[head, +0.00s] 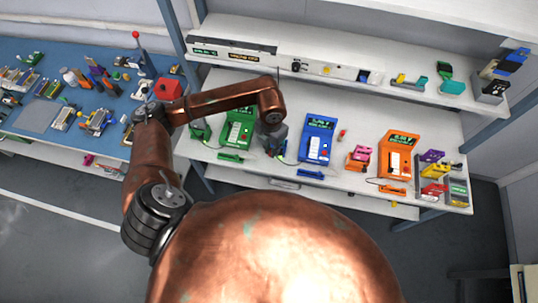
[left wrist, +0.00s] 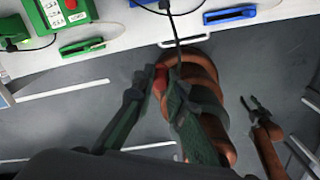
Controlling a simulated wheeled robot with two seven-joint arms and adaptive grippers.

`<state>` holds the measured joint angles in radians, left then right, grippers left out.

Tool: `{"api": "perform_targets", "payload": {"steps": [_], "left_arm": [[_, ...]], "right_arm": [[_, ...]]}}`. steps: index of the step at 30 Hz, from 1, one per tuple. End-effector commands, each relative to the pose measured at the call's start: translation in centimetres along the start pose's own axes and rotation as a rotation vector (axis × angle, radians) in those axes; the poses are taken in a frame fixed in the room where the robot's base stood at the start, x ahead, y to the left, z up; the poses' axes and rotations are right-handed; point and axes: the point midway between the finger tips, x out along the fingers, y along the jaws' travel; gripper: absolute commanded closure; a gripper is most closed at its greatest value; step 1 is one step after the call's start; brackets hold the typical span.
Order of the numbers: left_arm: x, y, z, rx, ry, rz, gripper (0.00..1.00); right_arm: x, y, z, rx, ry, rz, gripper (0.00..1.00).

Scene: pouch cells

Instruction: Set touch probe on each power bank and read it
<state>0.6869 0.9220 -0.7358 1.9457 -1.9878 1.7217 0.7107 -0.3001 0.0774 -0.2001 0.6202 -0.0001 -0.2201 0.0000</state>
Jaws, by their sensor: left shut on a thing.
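My left gripper (head: 273,148) is above the front of the bench between the green meter (head: 237,129) and the blue meter (head: 317,138). In the left wrist view its fingers (left wrist: 168,82) are closed on a touch probe, with a red part (left wrist: 160,80) between them and a thin dark rod (left wrist: 177,35) beyond. An orange meter (head: 398,154) stands further right. Low flat pieces lie before the meters: green (head: 230,157), blue (head: 311,174) and orange (head: 392,190). I cannot tell whether these are power banks. My right gripper (left wrist: 252,104) looks open and empty in the left wrist view.
Pink and orange parts (head: 358,157) lie between the blue and orange meters. Several coloured pieces (head: 435,172) crowd the bench's right end. A white shelf (head: 300,63) runs behind. A blue table (head: 50,100) with many small parts stands at the left.

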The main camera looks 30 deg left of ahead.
Motion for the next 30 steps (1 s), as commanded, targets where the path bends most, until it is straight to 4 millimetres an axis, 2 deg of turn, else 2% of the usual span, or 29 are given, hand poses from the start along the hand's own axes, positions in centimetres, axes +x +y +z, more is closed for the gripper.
{"api": "perform_targets", "payload": {"steps": [1,12,22,30], "left_arm": [[0.3,0.2,0.8,-0.002,-0.002,0.001,1.0],[0.5,1.9,5.3,-0.002,-0.002,0.001,1.0],[0.4,2.5,7.2,-0.001,-0.001,0.0,1.0],[0.6,3.7,10.6,-0.002,-0.001,0.0,1.0]], "right_arm": [[0.7,0.1,0.1,0.0,-0.001,0.001,0.6],[3.1,0.3,0.6,-0.002,-0.005,0.004,0.6],[4.0,0.3,0.8,-0.002,-0.006,0.004,0.6],[5.9,0.1,1.2,-0.002,-0.01,0.003,0.6]]}}
